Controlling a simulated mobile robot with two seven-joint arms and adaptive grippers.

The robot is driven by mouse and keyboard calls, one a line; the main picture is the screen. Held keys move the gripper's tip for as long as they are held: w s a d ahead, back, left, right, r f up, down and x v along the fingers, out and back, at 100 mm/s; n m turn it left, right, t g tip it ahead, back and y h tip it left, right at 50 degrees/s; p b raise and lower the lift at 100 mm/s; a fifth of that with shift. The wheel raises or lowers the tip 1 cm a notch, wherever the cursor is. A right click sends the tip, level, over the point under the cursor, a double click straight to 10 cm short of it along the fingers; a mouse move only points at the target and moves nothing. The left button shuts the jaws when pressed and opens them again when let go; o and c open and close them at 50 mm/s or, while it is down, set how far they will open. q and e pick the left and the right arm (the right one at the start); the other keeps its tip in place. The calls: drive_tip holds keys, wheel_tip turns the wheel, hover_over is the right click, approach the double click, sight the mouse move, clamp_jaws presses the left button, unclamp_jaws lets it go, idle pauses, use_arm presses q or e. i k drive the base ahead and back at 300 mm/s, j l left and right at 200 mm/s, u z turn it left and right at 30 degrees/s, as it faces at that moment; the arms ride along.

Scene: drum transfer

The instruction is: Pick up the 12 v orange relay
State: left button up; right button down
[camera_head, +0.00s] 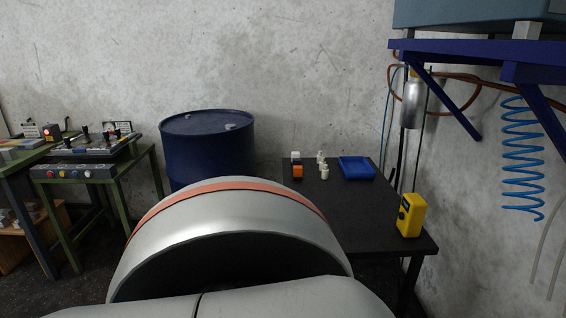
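A small orange block (297,171), which looks like the orange relay, sits on the far left part of the black table (370,224). A small white block (295,156) is just behind it. Any marking on the orange block is too small to read. A large grey arm link of mine with an orange band fills the lower middle of the head view and covers the near left part of the table. Neither of my grippers shows in this view.
Small white parts (322,168) and a blue tray (357,167) stand right of the orange block. A yellow device (411,215) stands at the table's right edge. A blue drum (207,147) is behind left. A blue bracket (480,62) overhangs at right.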

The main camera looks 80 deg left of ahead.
sight(297, 170)
drive_tip(key=j+u, duration=0.35)
drive_tip(key=k+j+u, duration=0.1)
drive_tip(key=j+u, duration=0.45)
drive_tip(key=j, duration=0.35)
drive_tip(key=i+j+u, duration=0.1)
drive_tip(key=j, duration=1)
drive_tip(key=i+j+u, duration=0.1)
drive_tip(key=j, duration=0.55)
drive_tip(key=i+j, duration=0.15)
drive_tip(key=j, duration=0.5)
drive_tip(key=i+j, duration=0.1)
drive_tip(key=j, duration=0.55)
drive_tip(key=k+u, duration=0.05)
